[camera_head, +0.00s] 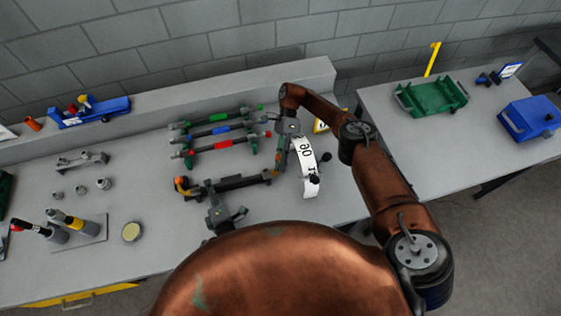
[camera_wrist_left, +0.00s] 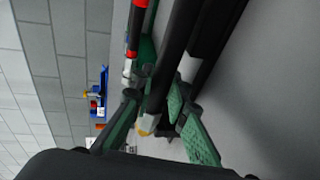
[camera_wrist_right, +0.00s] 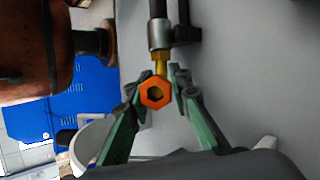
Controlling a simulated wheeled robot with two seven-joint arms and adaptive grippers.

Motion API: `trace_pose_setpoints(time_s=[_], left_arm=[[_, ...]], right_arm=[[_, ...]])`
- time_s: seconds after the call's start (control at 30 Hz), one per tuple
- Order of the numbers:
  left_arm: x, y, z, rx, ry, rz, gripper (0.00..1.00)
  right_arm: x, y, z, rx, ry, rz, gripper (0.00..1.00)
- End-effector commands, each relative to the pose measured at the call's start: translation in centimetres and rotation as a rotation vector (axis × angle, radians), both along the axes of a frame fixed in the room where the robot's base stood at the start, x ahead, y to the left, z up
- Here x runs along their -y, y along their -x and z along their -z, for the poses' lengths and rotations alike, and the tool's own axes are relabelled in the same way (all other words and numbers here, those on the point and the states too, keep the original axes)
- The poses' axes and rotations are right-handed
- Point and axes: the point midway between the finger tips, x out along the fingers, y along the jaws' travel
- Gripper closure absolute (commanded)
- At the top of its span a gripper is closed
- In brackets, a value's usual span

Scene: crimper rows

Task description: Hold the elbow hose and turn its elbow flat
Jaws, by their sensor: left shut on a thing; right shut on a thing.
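The elbow hose (camera_head: 240,183) is dark and lies roughly level across the head view, with an orange and yellow fitting at its left end. My left gripper (camera_wrist_left: 154,96) is shut on the hose near that end, where a silver ferrule and a yellow tip show between its green fingers. My right gripper (camera_wrist_right: 160,84) is shut at the other end. In the right wrist view the brass elbow with its orange hex nut (camera_wrist_right: 155,95) sits between the fingers, its opening facing the camera. In the head view my right gripper (camera_head: 278,170) partly hides this end.
Red, blue and green-marked hoses (camera_head: 220,131) lie in a rack behind. A blue toy-like holder (camera_head: 90,112) stands back left. Bottles (camera_head: 75,225) and small metal fittings (camera_head: 82,190) stand left. A green tray (camera_head: 432,97) and blue box (camera_head: 530,118) are on the right table.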

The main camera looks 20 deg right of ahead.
Motion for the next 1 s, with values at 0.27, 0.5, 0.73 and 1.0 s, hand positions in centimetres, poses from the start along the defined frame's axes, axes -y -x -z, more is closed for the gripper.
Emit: trace_pose_setpoints(time_s=[0.27,0.5,0.73,1.0], left_arm=[[-0.2,0.0,0.2,-0.003,-0.001,-0.004,1.00],[-0.2,0.1,0.2,-0.004,-0.002,-0.004,1.00],[-0.2,0.1,0.3,-0.006,-0.004,-0.003,1.00],[-0.2,0.1,0.4,-0.008,-0.006,-0.004,1.00]], right_arm=[[0.0,0.1,0.5,-0.064,0.006,-0.004,1.00],[0.1,-0.6,-0.1,-0.058,0.004,0.003,1.00],[0.2,-0.9,-0.4,-0.054,0.001,0.006,1.00],[0.2,-1.0,-0.5,-0.053,0.002,0.007,0.81]])
